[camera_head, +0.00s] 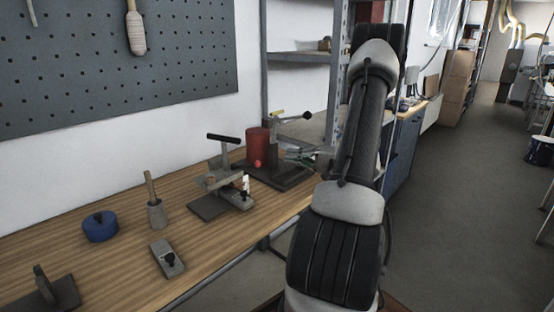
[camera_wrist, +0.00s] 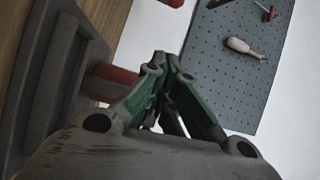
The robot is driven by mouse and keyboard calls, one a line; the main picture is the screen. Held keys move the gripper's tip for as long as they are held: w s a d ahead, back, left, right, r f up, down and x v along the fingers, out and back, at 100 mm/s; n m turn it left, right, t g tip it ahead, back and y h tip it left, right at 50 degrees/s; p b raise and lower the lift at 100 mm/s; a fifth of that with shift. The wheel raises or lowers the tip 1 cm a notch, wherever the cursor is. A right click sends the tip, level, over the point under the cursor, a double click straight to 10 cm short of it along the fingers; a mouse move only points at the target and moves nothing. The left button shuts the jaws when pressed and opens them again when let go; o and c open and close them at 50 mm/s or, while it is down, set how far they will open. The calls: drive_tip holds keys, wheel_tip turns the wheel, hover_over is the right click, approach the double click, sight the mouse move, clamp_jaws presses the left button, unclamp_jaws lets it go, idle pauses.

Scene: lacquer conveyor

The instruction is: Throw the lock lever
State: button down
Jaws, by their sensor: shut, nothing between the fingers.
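A fixture with a dark base plate (camera_head: 285,181) stands at the far end of the wooden bench. It carries a red cylinder (camera_head: 257,146), a small red ball knob (camera_head: 258,163) and an arm ending in a dark ball knob (camera_head: 306,115). I cannot tell which part is the lock lever. My gripper (camera_head: 289,156), with green fingers, is at the right side of this fixture, close to the red cylinder. In the wrist view its fingers (camera_wrist: 164,68) are together and empty. A red part (camera_wrist: 112,82) shows behind them, beside a grey plate (camera_wrist: 52,85); contact cannot be told.
Nearer on the bench (camera_head: 120,240) are a clamp-like fixture with a black T-handle (camera_head: 224,139), a blue round piece (camera_head: 100,226), a wooden-handled tool (camera_head: 156,212) and a small grey block (camera_head: 167,259). A pegboard (camera_head: 120,60) hangs behind. A shelf post stands behind my arm.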

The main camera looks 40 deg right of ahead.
sight(246, 165)
drive_tip(key=w+a, duration=0.3)
drive_tip(key=a, duration=0.5)
drive_tip(key=shift+w, duration=0.4)
drive_tip(key=shift+s, duration=0.1)
drive_tip(key=shift+s+m+t+h, duration=0.25)
drive_tip(key=shift+m+t+h, duration=0.15)
drive_tip(key=shift+h, duration=0.1)
